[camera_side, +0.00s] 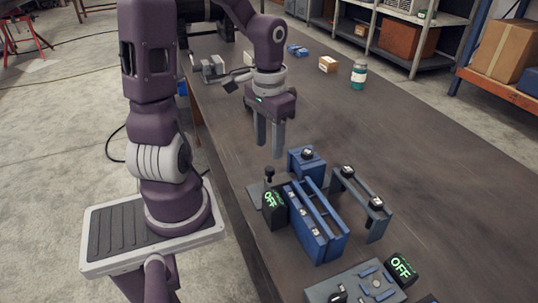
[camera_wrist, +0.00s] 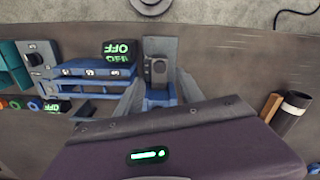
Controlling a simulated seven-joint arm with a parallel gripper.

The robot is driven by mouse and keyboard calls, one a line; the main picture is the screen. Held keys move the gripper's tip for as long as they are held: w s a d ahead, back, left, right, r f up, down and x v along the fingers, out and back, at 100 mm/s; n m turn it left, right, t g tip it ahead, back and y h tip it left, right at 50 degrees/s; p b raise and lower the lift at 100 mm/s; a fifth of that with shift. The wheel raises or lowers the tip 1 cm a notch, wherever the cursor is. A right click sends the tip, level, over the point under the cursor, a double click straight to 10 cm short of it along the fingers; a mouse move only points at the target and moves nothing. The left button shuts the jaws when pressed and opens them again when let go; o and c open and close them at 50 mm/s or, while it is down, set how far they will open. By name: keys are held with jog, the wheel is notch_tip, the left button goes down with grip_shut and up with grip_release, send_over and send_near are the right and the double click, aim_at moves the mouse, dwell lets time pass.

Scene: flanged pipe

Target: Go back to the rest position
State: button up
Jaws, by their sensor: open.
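My gripper (camera_side: 269,150) hangs over the dark workbench with its two grey fingers pointing down. The fingers are apart, with nothing held between them. In the wrist view my gripper (camera_wrist: 160,84) shows a finger on each side, with a blue block in the background between them. In the side view the blue block (camera_side: 306,164), with a dark fitting on top, stands below and to the right of the fingertips. A blue slotted fixture (camera_side: 322,240) stands nearer the camera. I cannot pick out a flanged pipe with certainty.
A grey bridge-shaped bracket (camera_side: 345,182) stands right of the fixture. Black boxes with green OFF displays stand left of the fixture (camera_side: 272,208) and front right (camera_side: 402,268). A grey panel (camera_side: 330,285) lies in front. A jar (camera_side: 358,76) and small box (camera_side: 327,64) stand farther back. The bench's right side is clear.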

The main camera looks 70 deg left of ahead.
jog(key=shift+r, duration=0.2)
jog(key=s+d+r+m+t, duration=0.3)
jog(key=s+d+r+t, duration=0.2)
jog(key=d+r, duration=0.7)
jog(key=s, duration=0.2)
jog(key=shift+s+d+r+t, duration=0.15)
jog(key=shift+s+d+t, duration=0.15)
jog(key=shift+d, duration=0.05)
